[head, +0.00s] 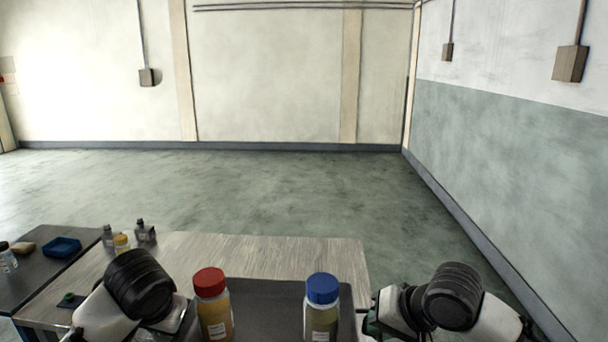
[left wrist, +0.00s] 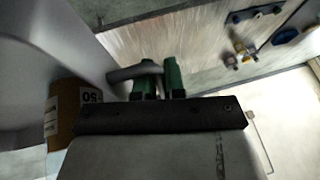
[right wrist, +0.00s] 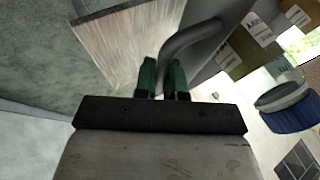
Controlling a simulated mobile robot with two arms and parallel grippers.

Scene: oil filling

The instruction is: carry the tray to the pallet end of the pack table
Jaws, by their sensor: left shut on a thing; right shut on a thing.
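The dark grey tray (head: 268,300) is at the bottom middle of the head view, in front of or over the wood-topped table (head: 250,250); I cannot tell whether it touches the table. On it stand an amber bottle with a red cap (head: 213,310) and an olive bottle with a blue cap (head: 321,312), both upright. My left gripper (left wrist: 158,80) has its green fingers shut on a grey tray handle (left wrist: 132,73). My right gripper (right wrist: 163,80) is shut on the other handle (right wrist: 192,38). It also shows in the head view (head: 372,322), at the tray's right side.
Small grey bottles (head: 145,231) and a yellow-capped one (head: 122,243) stand on the table's left part. A dark table (head: 28,284) at far left holds a blue bin (head: 62,247). Open floor (head: 290,190) lies beyond; a wall (head: 510,160) runs along the right.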

